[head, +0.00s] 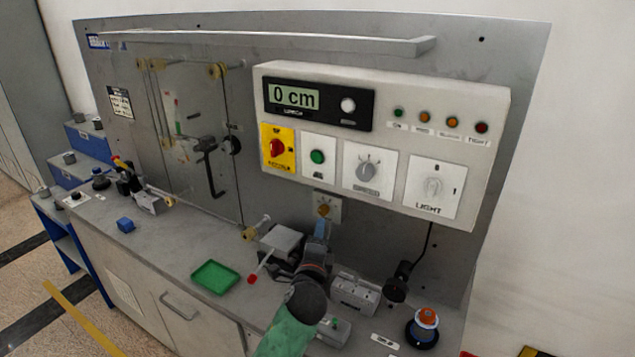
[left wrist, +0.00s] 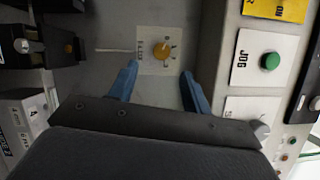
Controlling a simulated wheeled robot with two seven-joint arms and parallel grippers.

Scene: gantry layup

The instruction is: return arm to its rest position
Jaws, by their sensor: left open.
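My left gripper (head: 321,229) reaches up from the bottom of the head view, with a green sleeve on my arm. Its blue fingers are open and empty in the left wrist view (left wrist: 160,88). They point at a small white plate with a yellow knob (head: 324,209) on the upright panel, just under the control box. The knob also shows beyond and between the fingertips in the left wrist view (left wrist: 161,50). The fingers do not appear to hold it; the exact gap cannot be told. My right gripper is not in view.
The control box (head: 390,88) juts out above and reads 0 cm. A green tray (head: 215,277), a blue cube (head: 125,225) and a red-tipped stick (head: 260,267) lie on the bench. A grey block device (head: 355,293) and an orange-topped button (head: 426,322) stand right of my arm.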

